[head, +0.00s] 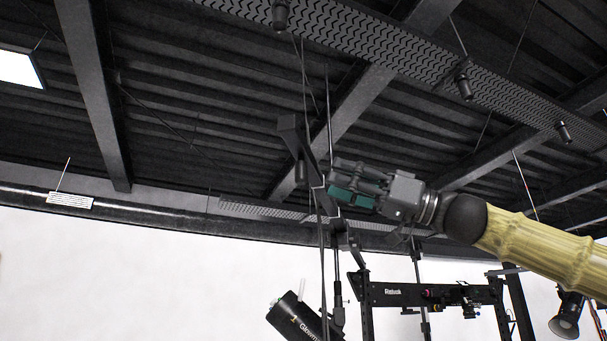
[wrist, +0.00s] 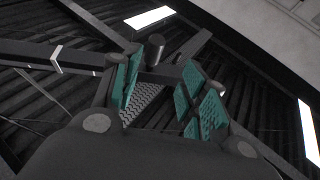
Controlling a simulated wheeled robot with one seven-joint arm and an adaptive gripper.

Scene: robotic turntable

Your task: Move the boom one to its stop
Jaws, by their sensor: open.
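The boom appears to be the dark bar (head: 317,172) hanging under the ceiling in the middle of the head view, with a thicker block at its upper end. My gripper (head: 340,180), with green finger pads, reaches it from the right; its fingertips overlap the bar in the picture. In the wrist view, a dark bar (wrist: 52,55) with a white mark runs in from the left and on behind the fingers. My gripper (wrist: 160,88) is open there, with part of a dark bar and an upright cylinder (wrist: 155,46) showing in the gap. I cannot tell whether the fingers touch the bar.
A black frame (head: 400,294) with mounted equipment stands below my arm. A black cylinder with lettering (head: 299,318) is at the bottom centre. A lamp (head: 566,316) is at lower right. Perforated ceiling rails (head: 390,48) and beams run overhead. The white wall at left looks clear.

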